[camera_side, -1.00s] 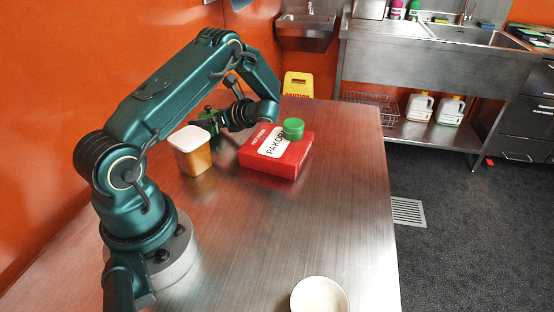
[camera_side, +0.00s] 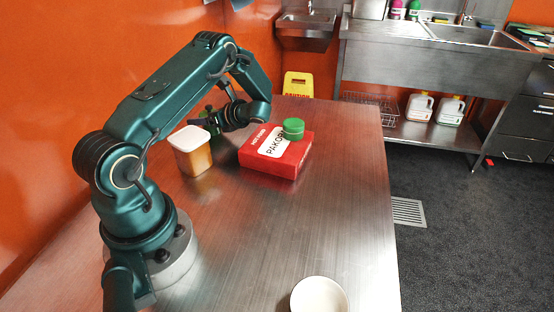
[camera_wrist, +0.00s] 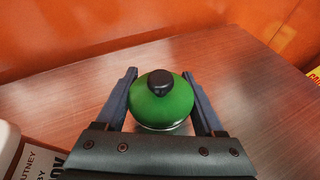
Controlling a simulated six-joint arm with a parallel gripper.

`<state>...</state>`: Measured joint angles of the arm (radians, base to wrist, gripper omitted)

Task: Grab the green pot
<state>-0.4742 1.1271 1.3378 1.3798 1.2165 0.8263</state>
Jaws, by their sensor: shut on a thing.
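The green pot (camera_wrist: 165,108) has a rounded green lid with a black knob and a thin silvery band below it. It stands between the two fingers of my gripper (camera_wrist: 160,73) in the wrist view, one finger along each side. My gripper is shut on it. In the side view my gripper (camera_side: 213,118) is low at the far left of the steel table, behind the white-lidded tub. There the pot is mostly hidden by my gripper and the tub.
The amber tub with a white lid (camera_side: 193,156) stands just in front of my gripper. A red pakora box (camera_side: 262,160) lies to its right with a green round item (camera_side: 294,127) on top. A white bowl (camera_side: 319,297) is at the front; the table's right side is clear.

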